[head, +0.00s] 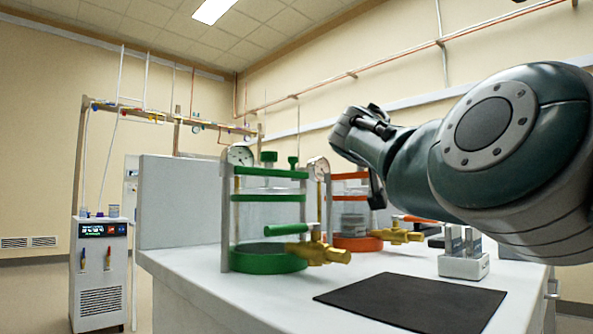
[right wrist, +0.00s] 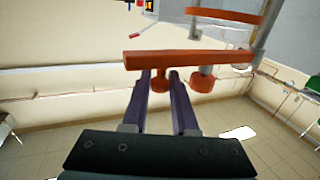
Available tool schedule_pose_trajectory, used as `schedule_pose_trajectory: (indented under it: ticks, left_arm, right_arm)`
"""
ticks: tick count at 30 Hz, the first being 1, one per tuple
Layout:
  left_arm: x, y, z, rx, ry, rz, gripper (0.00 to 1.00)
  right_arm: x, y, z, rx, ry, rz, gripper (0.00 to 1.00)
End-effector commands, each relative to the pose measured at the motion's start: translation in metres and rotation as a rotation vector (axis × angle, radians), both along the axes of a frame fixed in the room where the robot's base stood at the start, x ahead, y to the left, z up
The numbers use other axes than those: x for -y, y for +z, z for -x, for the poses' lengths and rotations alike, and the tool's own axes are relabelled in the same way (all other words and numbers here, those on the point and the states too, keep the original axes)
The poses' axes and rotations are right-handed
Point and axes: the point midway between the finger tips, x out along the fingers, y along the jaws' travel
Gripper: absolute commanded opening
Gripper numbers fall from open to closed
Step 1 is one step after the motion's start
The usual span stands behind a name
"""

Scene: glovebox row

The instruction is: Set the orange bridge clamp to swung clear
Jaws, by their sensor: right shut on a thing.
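The orange bridge clamp (right wrist: 205,57) is a flat orange bar with a round orange knob under it in the right wrist view. My right gripper (right wrist: 160,76) has its two dark fingers on either side of that knob and is shut on it. In the head view the orange clamp bar (head: 349,176) lies across the top of the orange-based vessel (head: 357,244), between its posts. My right gripper (head: 376,192) comes in from the right beside this vessel; my arm hides part of the clamp's right side. My left gripper is not in view.
A green-framed vessel (head: 268,261) with a brass valve (head: 322,252) stands just left of the orange one. A dark mat (head: 411,302) lies in front on the white bench (head: 195,272). A small white rack (head: 463,266) stands at the right. A wheeled cabinet (head: 100,270) is at far left.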

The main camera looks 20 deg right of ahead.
Motion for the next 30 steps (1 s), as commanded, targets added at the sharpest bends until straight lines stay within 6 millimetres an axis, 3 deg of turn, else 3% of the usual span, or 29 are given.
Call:
schedule_pose_trajectory:
  ticks: [18,19,26,30]
  left_arm:
    - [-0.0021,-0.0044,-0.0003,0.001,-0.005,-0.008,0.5]
    - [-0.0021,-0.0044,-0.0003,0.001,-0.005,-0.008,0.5]
    - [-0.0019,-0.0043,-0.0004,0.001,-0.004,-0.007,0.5]
    - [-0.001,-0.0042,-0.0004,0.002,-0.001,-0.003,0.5]
  right_arm:
    - [-0.0047,-0.0025,0.0001,-0.003,-0.029,-0.005,0.0]
    - [-0.0047,-0.0025,0.0001,-0.003,-0.029,-0.005,0.28]
    - [-0.0043,-0.0015,0.0004,-0.002,-0.03,-0.004,0.54]
    - [-0.0041,-0.001,0.0005,-0.001,-0.031,-0.003,0.55]
